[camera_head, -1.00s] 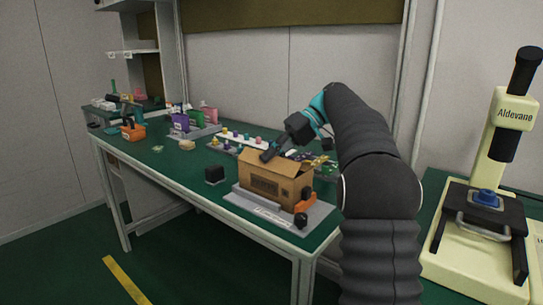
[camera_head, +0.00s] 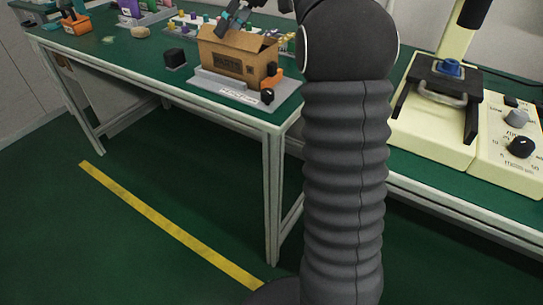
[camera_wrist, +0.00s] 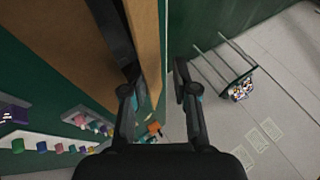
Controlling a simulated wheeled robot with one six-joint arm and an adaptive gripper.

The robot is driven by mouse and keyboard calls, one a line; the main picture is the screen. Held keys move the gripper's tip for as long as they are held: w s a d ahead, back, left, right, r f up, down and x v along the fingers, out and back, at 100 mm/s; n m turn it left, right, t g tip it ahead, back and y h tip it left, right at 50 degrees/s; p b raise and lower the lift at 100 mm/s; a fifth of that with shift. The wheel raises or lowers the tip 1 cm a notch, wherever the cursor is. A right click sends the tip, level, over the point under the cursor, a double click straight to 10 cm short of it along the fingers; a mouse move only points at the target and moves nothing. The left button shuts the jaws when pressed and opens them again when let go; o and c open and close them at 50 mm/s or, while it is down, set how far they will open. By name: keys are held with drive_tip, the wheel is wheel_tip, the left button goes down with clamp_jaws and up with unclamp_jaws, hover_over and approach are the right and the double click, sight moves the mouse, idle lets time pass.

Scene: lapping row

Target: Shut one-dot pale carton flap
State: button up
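A brown cardboard carton (camera_head: 228,64) stands on a grey plate (camera_head: 214,80) near the table's front edge, printed on its front. A raised flap (camera_head: 267,45) shows at its top right; no dot mark is readable. My gripper (camera_head: 224,27) is at the carton's top, left of centre, pointing down. In the wrist view my gripper (camera_wrist: 158,90) is open, its two dark fingers apart. A brown carton panel (camera_wrist: 60,38) fills the left, and a narrower brown strip (camera_wrist: 147,45) shows between the fingers. I cannot tell whether a finger touches it.
A black block (camera_head: 175,58) stands left of the carton. A black knob (camera_head: 267,96) and an orange part (camera_head: 272,79) sit by its right end. Colourful small items (camera_head: 200,22) lie behind. A cream press (camera_head: 436,125) stands on the right-hand bench.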

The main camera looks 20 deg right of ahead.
drive_tip(key=s+d+r+n+t+h, duration=0.1)
drive_tip(key=s+r+t+h, duration=0.15)
drive_tip(key=r, duration=0.45)
drive_tip(key=s+d+r+t+h, duration=0.1)
drive_tip(key=s+r+h, duration=0.15)
drive_tip(key=r, duration=0.35)
drive_tip(key=s+a+f+m+h+b, duration=0.1)
drive_tip(key=s+f+m+b, duration=0.1)
drive_tip(key=s+f, duration=1)
drive_tip(key=s+a+f+m+t+h+b, duration=0.1)
drive_tip(key=s+f+m, duration=0.3)
drive_tip(key=s+f, duration=0.8)
wheel_tip(320, 180, down, 6)
drive_tip(key=shift+a+f+m+b, duration=0.1)
drive_tip(key=shift+a+m+b, duration=0.3)
drive_tip(key=shift+a, duration=0.4)
drive_tip(key=shift+t, duration=0.25)
